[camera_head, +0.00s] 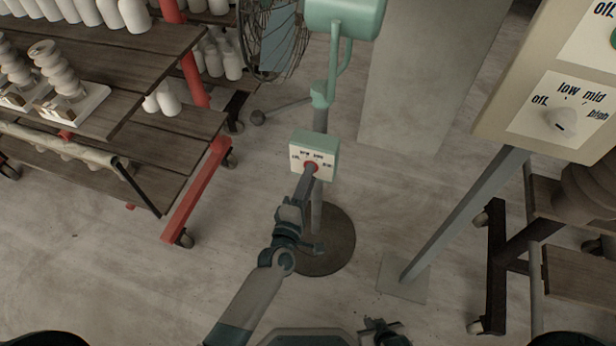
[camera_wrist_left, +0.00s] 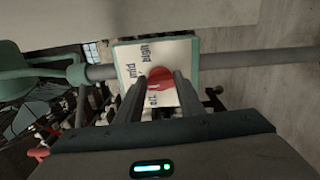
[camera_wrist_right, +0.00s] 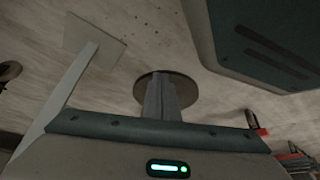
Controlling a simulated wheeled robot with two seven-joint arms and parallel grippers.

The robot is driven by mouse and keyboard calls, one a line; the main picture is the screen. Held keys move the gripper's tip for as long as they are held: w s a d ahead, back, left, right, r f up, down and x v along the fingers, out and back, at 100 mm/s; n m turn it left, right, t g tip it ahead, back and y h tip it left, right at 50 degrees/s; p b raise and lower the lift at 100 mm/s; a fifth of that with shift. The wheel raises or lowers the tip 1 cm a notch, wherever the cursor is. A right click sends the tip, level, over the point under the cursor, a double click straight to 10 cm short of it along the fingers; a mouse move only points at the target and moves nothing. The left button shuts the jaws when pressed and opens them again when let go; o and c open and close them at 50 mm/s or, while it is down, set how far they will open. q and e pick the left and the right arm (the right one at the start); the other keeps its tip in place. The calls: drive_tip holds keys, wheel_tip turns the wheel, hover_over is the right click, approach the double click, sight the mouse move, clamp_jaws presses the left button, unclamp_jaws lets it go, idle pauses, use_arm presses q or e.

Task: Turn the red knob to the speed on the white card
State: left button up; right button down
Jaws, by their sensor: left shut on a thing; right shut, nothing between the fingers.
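The red knob (camera_head: 313,167) is on the white face of a green-edged control box (camera_head: 328,140) on the fan's stand. The face carries speed words; in the left wrist view I read "mid" and "high". My left gripper (camera_wrist_left: 162,84) is shut on the red knob (camera_wrist_left: 160,74), and its fingers hide part of it. Which word the knob points to I cannot tell. My right gripper (camera_wrist_right: 162,82) is shut and empty, low at the front.
The fan's round dark base (camera_head: 335,255) stands on the floor. A beige board (camera_head: 500,95) on a grey post holds the card, with a partly cut-off card above. A wooden rack (camera_head: 130,95) with white bottles stands left. Floor between is clear.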

use_arm(q)
drive_tip(key=m+p, duration=0.1)
drive_tip(key=m, duration=0.3)
drive_tip(key=m+p, duration=0.1)
drive_tip(key=m, duration=0.4)
drive_tip(key=m+p, duration=0.1)
drive_tip(key=m, duration=0.4)
drive_tip(key=shift+a+f+p, duration=0.2)
drive_tip(key=shift+f+p, duration=0.1)
drive_tip(key=shift+f, duration=0.1)
use_arm(e)
drive_tip(key=w+a+r+t, duration=0.1)
drive_tip(key=w+a+r+t+y, duration=0.1)
drive_tip(key=a+r, duration=0.1)
drive_tip(key=shift+w+a+r+t, duration=0.15)
drive_tip(key=shift+a+r+t, duration=0.1)
drive_tip(key=shift+t, duration=0.15)
drive_tip(key=shift+s+d+f, duration=0.15)
drive_tip(key=shift+s+f, duration=0.05)
drive_tip(key=shift+s, duration=0.05)
use_arm(q)
drive_tip(key=o, duration=1.1)
drive_tip(key=shift+c, duration=0.2)
use_arm(e)
drive_tip(key=shift+w, duration=0.1)
drive_tip(key=shift+r, duration=0.1)
